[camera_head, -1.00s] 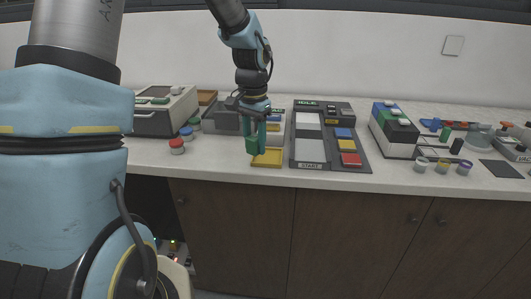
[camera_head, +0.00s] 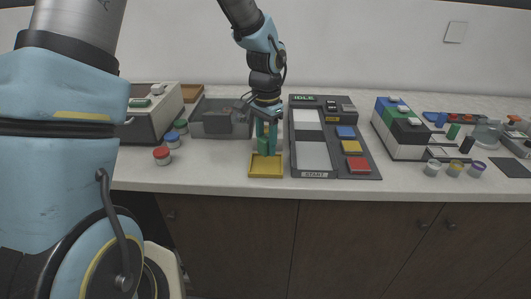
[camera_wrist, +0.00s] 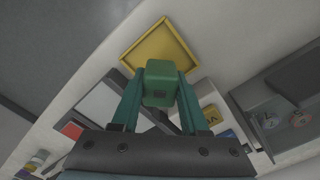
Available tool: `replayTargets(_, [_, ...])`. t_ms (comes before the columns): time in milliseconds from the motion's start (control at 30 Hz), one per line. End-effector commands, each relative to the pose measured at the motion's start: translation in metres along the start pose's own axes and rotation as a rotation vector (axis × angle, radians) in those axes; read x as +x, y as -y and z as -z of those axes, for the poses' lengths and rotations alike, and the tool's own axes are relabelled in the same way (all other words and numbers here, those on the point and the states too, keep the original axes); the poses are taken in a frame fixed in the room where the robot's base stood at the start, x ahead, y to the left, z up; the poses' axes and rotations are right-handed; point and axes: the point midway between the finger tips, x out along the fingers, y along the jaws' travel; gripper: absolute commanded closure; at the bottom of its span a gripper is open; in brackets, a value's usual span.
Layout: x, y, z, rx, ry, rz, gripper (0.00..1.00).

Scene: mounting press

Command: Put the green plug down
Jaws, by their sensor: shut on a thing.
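The green plug (camera_head: 264,147) is held between the green fingers of my gripper (camera_head: 267,140), with the gripper pointing down over the counter. In the wrist view the plug (camera_wrist: 161,80) sits between both fingertips, its end face towards the camera. A shallow yellow tray (camera_head: 266,176) lies on the counter near its front edge. In the head view the plug shows just above and behind the tray. In the wrist view the tray (camera_wrist: 160,35) is beyond the plug, which overlaps its near corner. I cannot tell exactly how high the plug is.
A dark panel (camera_head: 342,172) with coloured buttons is close on the right. A grey open box (camera_head: 215,125) stands behind to the left. Red, green and blue lidded jars are at the left, the red one (camera_head: 162,156) nearest the edge. Counter left of the tray is clear.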

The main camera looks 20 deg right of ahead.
Motion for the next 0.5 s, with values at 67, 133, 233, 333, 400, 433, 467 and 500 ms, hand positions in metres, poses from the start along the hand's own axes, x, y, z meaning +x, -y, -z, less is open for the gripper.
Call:
replayTargets(67, [0.005,0.000,0.000,0.000,0.000,-0.001,1.00])
replayTargets(133, [0.011,-0.001,0.000,0.000,0.002,-0.001,1.00])
replayTargets(233, [0.024,0.000,-0.001,0.000,0.004,-0.002,1.00])
replayTargets(333, [0.037,-0.001,-0.001,0.001,0.002,-0.001,1.00])
replayTargets(400, [0.041,0.000,0.000,0.000,0.000,0.000,1.00])
replayTargets(433, [0.041,0.000,0.000,0.000,-0.001,0.000,1.00])
replayTargets(467, [0.041,0.000,0.000,0.000,-0.001,0.001,1.00])
replayTargets(500, [0.041,0.000,0.000,0.000,-0.001,0.001,1.00])
